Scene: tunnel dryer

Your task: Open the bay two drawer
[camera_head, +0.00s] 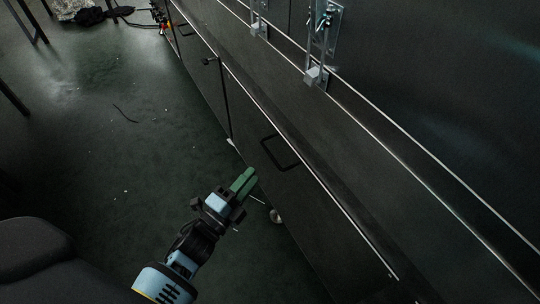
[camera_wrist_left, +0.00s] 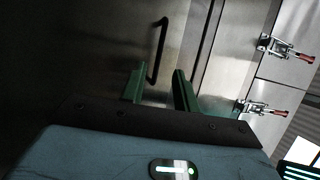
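The drawer front (camera_head: 310,205) is a dark panel low on the machine, with a black bar handle (camera_head: 280,152) near its upper left. My left gripper (camera_head: 243,182), with green fingers, is in front of the panel, below and to the left of the handle in the head view. In the left wrist view the handle (camera_wrist_left: 158,50) stands ahead, beyond the fingertips, with a gap between. The green fingers (camera_wrist_left: 160,86) are apart with nothing between them. My right gripper is in neither view.
Metal toggle latches (camera_head: 320,48) sit on the machine above the drawers; they also show in the left wrist view (camera_wrist_left: 285,48). Another handle (camera_head: 184,30) is farther along the machine. The dark floor (camera_head: 110,130) to the left is mostly clear. Table legs (camera_head: 28,20) stand at the far left.

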